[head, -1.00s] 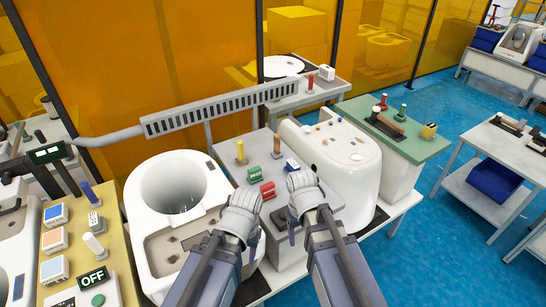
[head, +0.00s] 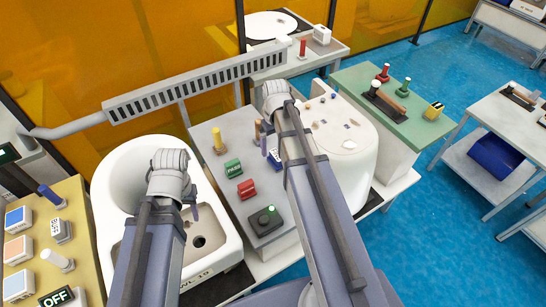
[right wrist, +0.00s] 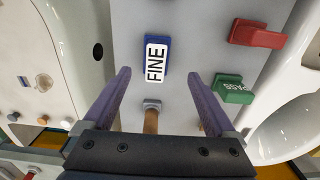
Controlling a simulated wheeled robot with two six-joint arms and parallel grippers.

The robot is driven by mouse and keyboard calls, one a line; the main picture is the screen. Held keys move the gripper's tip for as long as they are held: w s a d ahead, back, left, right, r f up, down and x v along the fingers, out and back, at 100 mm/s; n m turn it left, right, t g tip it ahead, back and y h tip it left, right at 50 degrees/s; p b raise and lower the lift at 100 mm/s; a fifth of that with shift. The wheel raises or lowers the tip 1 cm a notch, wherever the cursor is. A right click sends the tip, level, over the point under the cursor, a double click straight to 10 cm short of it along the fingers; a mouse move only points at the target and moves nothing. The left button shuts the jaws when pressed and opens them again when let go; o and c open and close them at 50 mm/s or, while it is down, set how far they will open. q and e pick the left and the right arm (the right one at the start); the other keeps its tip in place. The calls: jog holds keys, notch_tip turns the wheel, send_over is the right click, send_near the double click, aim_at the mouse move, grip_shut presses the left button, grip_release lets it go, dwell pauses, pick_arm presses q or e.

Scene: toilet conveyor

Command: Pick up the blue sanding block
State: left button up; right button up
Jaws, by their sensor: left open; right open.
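The blue sanding block (head: 274,159) lies on the grey panel between the two toilets, partly beside my right arm. In the right wrist view it is a blue block (right wrist: 149,43) with a white "FINE" label, lying just ahead of and between the fingertips, not held. My right gripper (right wrist: 157,74) is open and empty above the panel; in the head view its arm partly hides it. My left gripper (head: 190,208) is open over the front of the left toilet, away from the block.
A wooden-handled tool (right wrist: 151,120) stands close under my right gripper. A green "PASS" block (right wrist: 232,88) and a red block (right wrist: 258,34) lie on the same panel. White toilets flank the panel.

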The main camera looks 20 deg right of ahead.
aim_at(277, 154)
notch_tip(277, 154, down, 3)
jog(key=shift+d+r+b, duration=0.1)
jog(key=shift+r+b, duration=0.1)
jog(key=shift+b, duration=0.75)
pick_arm(q)
notch_tip(277, 154, down, 2)
jog(key=shift+f, duration=0.2)
pick_arm(e)
jog(key=shift+r, duration=0.1)
pick_arm(q)
notch_tip(277, 154, down, 5)
jog(key=b, duration=0.5)
jog(key=shift+d+f, duration=0.1)
jog(key=shift+f, duration=0.05)
pick_arm(e)
jog(key=f, duration=0.5)
jog(key=shift+d+f, duration=0.15)
jog(key=shift+d, duration=0.1)
grip_shut()
